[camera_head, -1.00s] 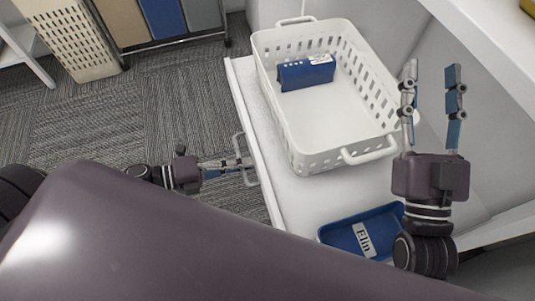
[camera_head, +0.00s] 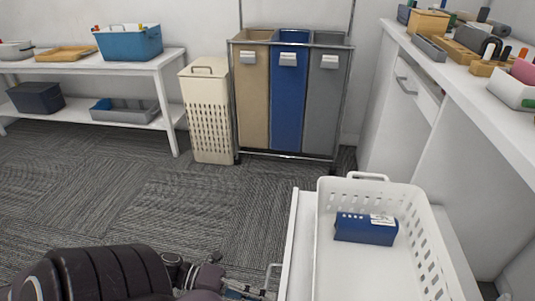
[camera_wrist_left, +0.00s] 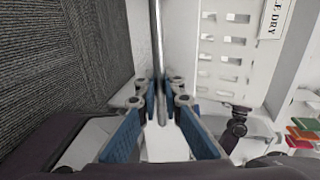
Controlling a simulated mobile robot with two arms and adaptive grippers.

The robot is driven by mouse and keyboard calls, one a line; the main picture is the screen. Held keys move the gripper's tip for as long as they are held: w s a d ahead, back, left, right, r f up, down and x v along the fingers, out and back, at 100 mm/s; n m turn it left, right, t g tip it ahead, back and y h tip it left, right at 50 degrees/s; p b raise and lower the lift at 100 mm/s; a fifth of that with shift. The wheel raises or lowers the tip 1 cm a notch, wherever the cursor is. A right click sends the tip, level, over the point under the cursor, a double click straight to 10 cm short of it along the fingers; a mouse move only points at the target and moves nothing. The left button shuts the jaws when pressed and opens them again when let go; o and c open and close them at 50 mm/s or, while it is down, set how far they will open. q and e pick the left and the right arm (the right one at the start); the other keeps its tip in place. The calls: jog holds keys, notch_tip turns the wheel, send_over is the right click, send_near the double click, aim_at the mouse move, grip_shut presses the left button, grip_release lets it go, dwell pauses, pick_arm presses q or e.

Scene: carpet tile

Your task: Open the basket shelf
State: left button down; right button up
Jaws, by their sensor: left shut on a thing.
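The basket shelf (camera_head: 296,240) is a white pull-out board at the lower right of the head view, standing out from the unit. A white perforated basket (camera_head: 322,262) rests on it, with a blue box (camera_head: 365,229) inside. The shelf's metal bar handle (camera_head: 270,274) is on its left edge. My left gripper (camera_head: 245,290) is at this handle, at the bottom edge. In the left wrist view the bar (camera_wrist_left: 155,45) runs between the blue-padded fingers (camera_wrist_left: 159,100), which are shut on it. A dark jointed part at the right of that view seems to be my right arm; its fingers are unclear.
A cream hamper (camera_head: 208,115) and a three-bag sorter (camera_head: 290,95) stand at the back. A white shelf table (camera_head: 150,66) is at the back left. A loaded counter (camera_head: 480,90) runs along the right. Carpet left of the shelf is open.

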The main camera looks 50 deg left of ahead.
pick_arm(q)
jog(key=c, duration=2.3)
grip_release()
jog(key=shift+c, duration=0.2)
jog(key=v, duration=1.2)
